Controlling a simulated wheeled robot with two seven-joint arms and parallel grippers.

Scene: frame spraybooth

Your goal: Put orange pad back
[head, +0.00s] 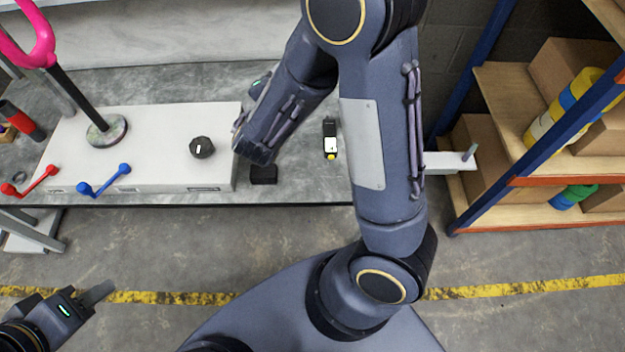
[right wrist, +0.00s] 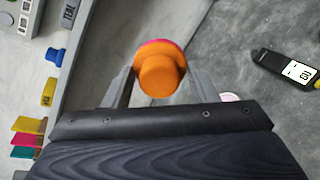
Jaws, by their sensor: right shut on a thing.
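In the right wrist view, the orange pad (right wrist: 162,72) is a round piece with a smaller raised round knob. A pink edge shows behind its upper rim. My right gripper (right wrist: 163,88) is shut on the orange pad, with one grey finger on each side. The grey bench surface lies behind it. In the head view, my right forearm hides the pad and the right fingers. My left gripper (head: 95,293) is at the lower left, over the floor and away from the bench. Its finger gap cannot be made out.
A white box (head: 140,125) with a black knob and red and blue levers stands on the bench. A black-and-yellow meter (head: 330,138) lies right of it, also in the wrist view (right wrist: 285,70). Coloured tabs (right wrist: 27,137) and blue and yellow knobs show left. Shelves (head: 545,180) stand right.

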